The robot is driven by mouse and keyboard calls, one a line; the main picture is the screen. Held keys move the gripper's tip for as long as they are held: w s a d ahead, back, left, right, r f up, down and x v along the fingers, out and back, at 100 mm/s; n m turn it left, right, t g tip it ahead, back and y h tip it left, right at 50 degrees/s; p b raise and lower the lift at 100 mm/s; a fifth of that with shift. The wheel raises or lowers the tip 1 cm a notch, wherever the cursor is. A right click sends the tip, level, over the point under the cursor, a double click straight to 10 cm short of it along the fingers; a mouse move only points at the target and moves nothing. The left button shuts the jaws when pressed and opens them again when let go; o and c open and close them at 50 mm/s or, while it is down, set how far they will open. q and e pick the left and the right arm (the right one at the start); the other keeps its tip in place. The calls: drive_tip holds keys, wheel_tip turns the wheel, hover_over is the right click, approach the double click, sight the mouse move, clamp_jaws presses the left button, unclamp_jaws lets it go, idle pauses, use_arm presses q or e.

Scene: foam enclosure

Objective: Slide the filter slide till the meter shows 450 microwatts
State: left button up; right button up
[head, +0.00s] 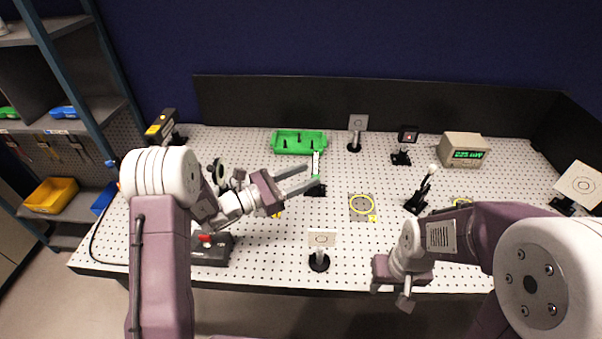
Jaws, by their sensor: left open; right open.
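The meter (465,148) stands at the back right of the perforated board. Its green digits look like 225 µW, though they are small. What looks like the filter slide (316,163), a thin upright pale strip with green on it, stands on a black base (316,190) near the middle of the board. My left gripper (311,175) is open, with its fingertips right at the slide. I cannot tell whether they touch it or straddle it. My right gripper (391,297) is open and empty at the board's front edge, far from the slide.
A green tray (299,143) lies behind the slide. Mounted targets stand at the front (321,241), back (357,123) and right (578,184). A black post mount (420,195) and a yellow-ringed plate (362,208) are right of the slide. A dark box with a red knob (207,240) sits front left.

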sight(316, 169)
use_arm(q)
wheel_tip(316, 169, down, 4)
drive_tip(key=a+n, duration=0.1)
drive_tip(key=a, duration=0.1)
drive_tip(key=p+x, duration=0.2)
drive_tip(key=x, duration=0.7)
drive_tip(key=shift+y, duration=0.3)
drive_tip(key=shift+d, duration=0.1)
clamp_jaws()
idle(0.6)
